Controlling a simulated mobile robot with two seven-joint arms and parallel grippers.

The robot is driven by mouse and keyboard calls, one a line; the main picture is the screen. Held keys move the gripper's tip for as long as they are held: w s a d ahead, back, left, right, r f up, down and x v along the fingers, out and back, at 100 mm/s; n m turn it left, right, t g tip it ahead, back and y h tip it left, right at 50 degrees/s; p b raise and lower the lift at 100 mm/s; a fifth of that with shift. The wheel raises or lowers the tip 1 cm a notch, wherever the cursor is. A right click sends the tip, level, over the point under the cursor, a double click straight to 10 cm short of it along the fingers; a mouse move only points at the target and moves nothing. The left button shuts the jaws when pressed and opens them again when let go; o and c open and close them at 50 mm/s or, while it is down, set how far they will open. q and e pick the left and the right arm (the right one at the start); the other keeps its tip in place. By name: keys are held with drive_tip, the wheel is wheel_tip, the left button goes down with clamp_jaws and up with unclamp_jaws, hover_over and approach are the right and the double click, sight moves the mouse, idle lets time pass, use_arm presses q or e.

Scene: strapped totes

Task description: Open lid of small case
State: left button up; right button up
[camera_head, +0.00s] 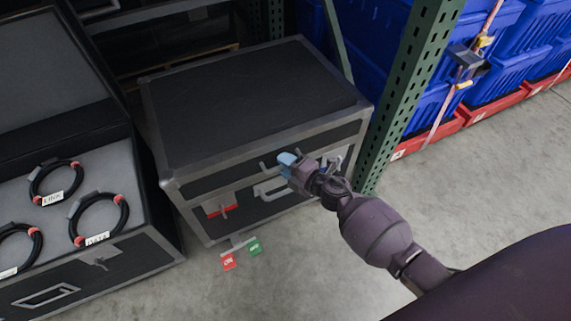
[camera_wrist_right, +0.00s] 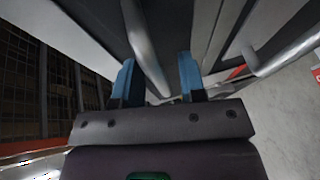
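The small case (camera_head: 250,100), black with grey metal edges, stands closed on the floor in the middle of the head view. Its front has a grey handle (camera_head: 272,190) and a red piece (camera_head: 221,206) at the left. My right gripper (camera_head: 286,160) is at the upper front of the case, near the lid seam, and partly hides that area. In the right wrist view its two blue fingertips (camera_wrist_right: 157,80) are apart, with a grey metal bar running between them. I cannot tell whether they touch it. My left gripper is out of view.
An open case (camera_head: 118,262) with coiled cables (camera_head: 98,218) stands at the left. A green rack post (camera_head: 412,90) rises close to the small case's right side. Blue totes (camera_head: 510,70) stand behind it. Red (camera_head: 229,262) and green (camera_head: 254,247) tags show below the front. Floor at right is clear.

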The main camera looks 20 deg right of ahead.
clamp_jaws()
drive_tip(key=shift+r, duration=0.1)
idle(0.3)
